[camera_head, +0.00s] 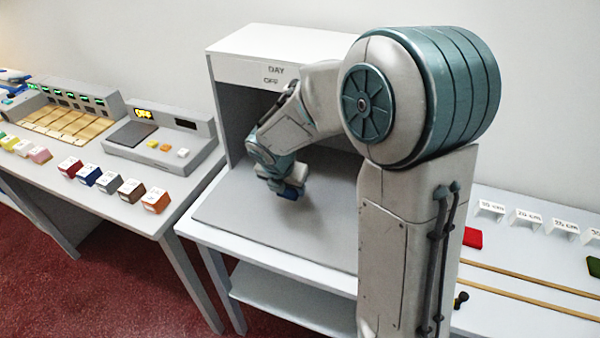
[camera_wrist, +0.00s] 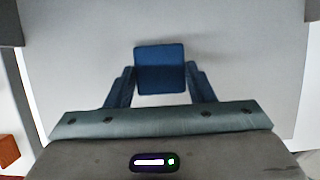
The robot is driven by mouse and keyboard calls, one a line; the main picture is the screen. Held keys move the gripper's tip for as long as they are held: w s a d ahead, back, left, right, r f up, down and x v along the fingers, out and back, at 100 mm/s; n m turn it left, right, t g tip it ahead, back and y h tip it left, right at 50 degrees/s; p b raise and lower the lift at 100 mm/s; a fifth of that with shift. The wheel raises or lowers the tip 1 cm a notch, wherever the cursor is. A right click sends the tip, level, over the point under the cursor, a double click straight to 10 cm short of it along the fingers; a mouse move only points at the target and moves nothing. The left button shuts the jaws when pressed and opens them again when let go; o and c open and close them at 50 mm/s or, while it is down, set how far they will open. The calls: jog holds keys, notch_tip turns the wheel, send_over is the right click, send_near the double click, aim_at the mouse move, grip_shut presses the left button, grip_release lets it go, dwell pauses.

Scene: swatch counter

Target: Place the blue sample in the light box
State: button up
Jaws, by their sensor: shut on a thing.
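The blue sample (camera_wrist: 160,60) is a flat dark blue piece between the two blue fingers of my gripper (camera_wrist: 160,80) in the wrist view. The fingers are shut on its sides. In the head view the blue sample (camera_head: 291,192) and my gripper (camera_head: 283,182) are inside the light box (camera_head: 230,47), over its grey floor. I cannot tell whether the sample touches the floor. The light box is white outside with an open front, and its top panel reads DAY and OFF. My arm hides its right side.
Left, a counter holds a row of coloured blocks, one of them blue (camera_head: 88,173), and a device (camera_head: 160,150) with an orange display. Right, a red piece (camera_head: 472,238), wooden strips (camera_head: 530,290) and small distance signs (camera_head: 527,218) stand on a table. The light box floor around the sample looks clear.

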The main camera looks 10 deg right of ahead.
jog(key=w+d, duration=0.1)
jog(key=w, duration=0.1)
jog(key=w+d, duration=0.1)
jog(key=w, duration=0.1)
jog(key=w+d+p, duration=0.1)
jog(key=w+d, duration=0.1)
jog(key=shift+w+d, duration=0.1)
jog(key=shift+w+d+f, duration=0.1)
jog(key=shift+w+f, duration=0.1)
jog(key=shift+f, duration=1.6)
jog(key=shift+b, duration=0.3)
jog(key=o, duration=0.5)
jog(key=shift+f, duration=0.15)
jog(key=o, duration=0.4)
jog(key=shift+o, duration=0.2)
jog(key=shift+r, duration=0.3)
jog(key=p+v, duration=0.1)
jog(key=v, duration=0.6)
